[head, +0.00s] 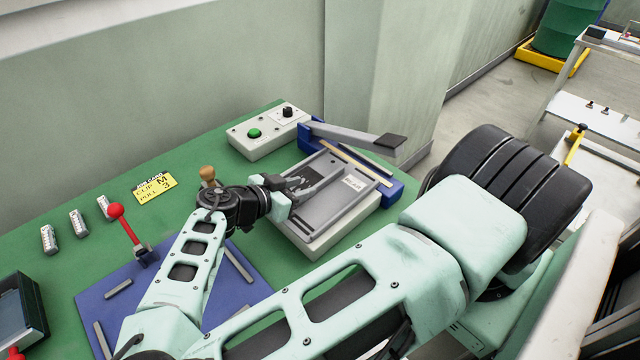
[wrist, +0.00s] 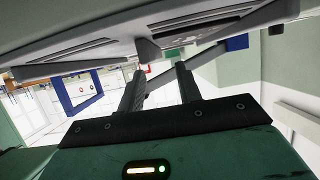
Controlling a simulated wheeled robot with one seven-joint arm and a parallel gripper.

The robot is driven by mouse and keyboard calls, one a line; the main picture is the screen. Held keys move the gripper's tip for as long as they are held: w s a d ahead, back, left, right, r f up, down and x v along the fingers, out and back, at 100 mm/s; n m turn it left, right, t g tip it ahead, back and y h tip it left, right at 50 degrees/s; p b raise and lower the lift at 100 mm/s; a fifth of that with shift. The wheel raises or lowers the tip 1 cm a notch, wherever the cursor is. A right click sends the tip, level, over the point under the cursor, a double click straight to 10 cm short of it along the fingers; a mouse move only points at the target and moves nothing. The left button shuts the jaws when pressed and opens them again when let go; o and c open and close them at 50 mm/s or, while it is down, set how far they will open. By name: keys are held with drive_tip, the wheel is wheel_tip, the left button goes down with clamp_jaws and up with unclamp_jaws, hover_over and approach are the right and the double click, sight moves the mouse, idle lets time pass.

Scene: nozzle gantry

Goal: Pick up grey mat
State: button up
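A grey flat panel (head: 345,205) lies in a pale shallow tray-like fixture (head: 313,250) on the green bench. I cannot tell for sure whether this panel is the grey mat. My gripper (head: 318,182) is over the left part of the panel, its dark fingers reaching to the right. In the wrist view my gripper (wrist: 160,70) has its two fingers apart, with no object seen held between them. A large grey surface (wrist: 90,45) fills the top of that view, close to the fingertips. I cannot tell whether they touch it.
A grey lever (head: 350,135) with a dark pad and blue brackets (head: 392,193) stand at the fixture's far side. A button box (head: 268,132) is behind. A wood-topped knob (head: 208,173), red-knobbed lever (head: 123,222) and yellow card (head: 154,187) are left.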

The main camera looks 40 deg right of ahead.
sight(318, 184)
drive_tip(key=p+x, duration=0.2)
drive_tip(key=x, duration=0.1)
drive_tip(key=p+x, duration=0.1)
drive_tip(key=shift+s+d+r, duration=0.1)
drive_tip(key=shift+s+d, duration=0.2)
drive_tip(key=shift+d, duration=0.1)
drive_tip(key=shift+d+f, duration=0.2)
drive_tip(key=shift+f, duration=0.1)
clamp_jaws()
